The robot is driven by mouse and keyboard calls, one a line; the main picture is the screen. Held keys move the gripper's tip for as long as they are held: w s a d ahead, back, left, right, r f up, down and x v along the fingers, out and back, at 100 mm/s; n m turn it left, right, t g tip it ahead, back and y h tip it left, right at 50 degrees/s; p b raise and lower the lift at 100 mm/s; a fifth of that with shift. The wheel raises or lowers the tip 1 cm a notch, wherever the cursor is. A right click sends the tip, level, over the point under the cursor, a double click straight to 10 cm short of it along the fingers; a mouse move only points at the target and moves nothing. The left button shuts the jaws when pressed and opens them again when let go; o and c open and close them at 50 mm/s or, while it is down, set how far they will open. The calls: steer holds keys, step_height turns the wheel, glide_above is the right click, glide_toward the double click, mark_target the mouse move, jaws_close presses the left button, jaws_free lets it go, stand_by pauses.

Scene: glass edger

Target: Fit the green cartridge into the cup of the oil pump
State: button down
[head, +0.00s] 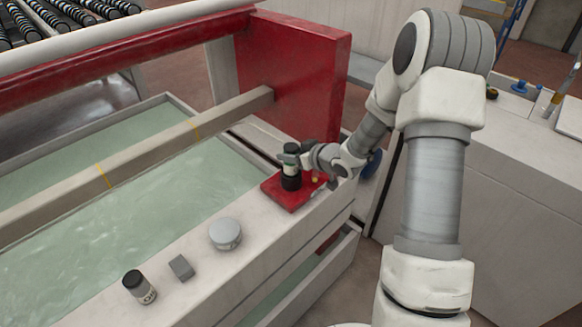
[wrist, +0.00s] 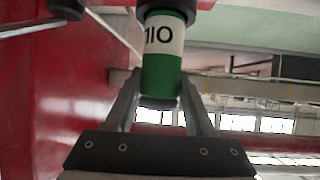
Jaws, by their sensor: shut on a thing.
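My gripper (head: 289,159) is shut on the green cartridge (head: 289,168), which stands upright between the fingers. It also shows in the wrist view (wrist: 162,62), with a white label and dark lettering. Directly below it is a black cylindrical part (head: 291,182), which looks like the pump's cup, on the red base (head: 284,197). The cartridge is in line with this part and seems to meet it. I cannot tell how deep it sits, because the join is small and partly hidden by the fingers. A dark edge (wrist: 178,4) shows at that end in the wrist view.
A tall red panel (head: 299,75) rises behind the pump. A water tank (head: 120,200) lies left of the ledge.

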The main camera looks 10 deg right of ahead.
mark_target(291, 165)
steer(key=shift+f+b, duration=0.65)
steer(key=shift+f, duration=1.3)
steer(key=shift+f, duration=0.2)
steer(key=shift+c, duration=1.3)
jaws_free()
steer(key=shift+r, duration=0.2)
steer(key=shift+s+d+r, duration=0.2)
steer(key=shift+s, duration=0.05)
steer(key=p+v, duration=0.2)
steer(key=v, duration=0.9)
steer(key=shift+s+p, duration=0.15)
steer(key=shift+p, duration=0.15)
